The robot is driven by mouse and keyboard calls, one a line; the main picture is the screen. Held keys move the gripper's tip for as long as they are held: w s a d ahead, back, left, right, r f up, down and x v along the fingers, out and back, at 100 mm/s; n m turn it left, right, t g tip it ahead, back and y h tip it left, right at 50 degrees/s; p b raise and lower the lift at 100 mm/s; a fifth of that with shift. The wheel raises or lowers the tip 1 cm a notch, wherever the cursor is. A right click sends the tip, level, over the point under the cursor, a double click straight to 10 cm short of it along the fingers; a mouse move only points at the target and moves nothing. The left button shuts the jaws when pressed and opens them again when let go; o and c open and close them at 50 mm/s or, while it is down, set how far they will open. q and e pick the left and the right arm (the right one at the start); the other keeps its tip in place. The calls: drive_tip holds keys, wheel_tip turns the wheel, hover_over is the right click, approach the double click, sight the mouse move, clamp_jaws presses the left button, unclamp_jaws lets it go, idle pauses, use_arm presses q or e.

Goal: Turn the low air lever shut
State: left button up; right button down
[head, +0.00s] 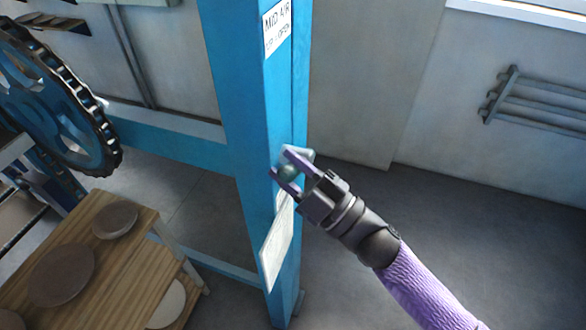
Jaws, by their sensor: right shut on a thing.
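The low air lever (288,172) shows as a small greenish-grey knob on the front of the blue post (262,120). My right gripper (285,170) is shut on this knob, with one finger on each side of it. The rest of the lever is hidden behind the fingers, so its angle cannot be told. A white label plate (277,248) sits on the post just below the gripper, its text unreadable. My left gripper is not in view.
A sign reading MID AIR (277,25) is higher on the post. A large toothed wheel (75,95) stands at the left. A wooden table (120,255) with several round plates is at the lower left. The floor (480,240) at the right is clear.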

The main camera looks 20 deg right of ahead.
drive_tip(key=f+n+g+y+b, duration=0.1)
drive_tip(key=n+b, duration=0.1)
drive_tip(key=n, duration=0.1)
drive_tip(key=f+n+g+y+b, duration=0.1)
drive_tip(key=f+n+y+b, duration=0.1)
drive_tip(key=n+b, duration=0.1)
drive_tip(key=s+f+n+g+y+b, duration=0.1)
drive_tip(key=n+g+b, duration=0.1)
drive_tip(key=n, duration=0.2)
drive_tip(key=shift+a+f+y+b, duration=0.3)
drive_tip(key=shift+a+f+b, duration=0.05)
drive_tip(key=shift+b, duration=0.05)
drive_tip(key=shift+c, duration=1.8)
unclamp_jaws()
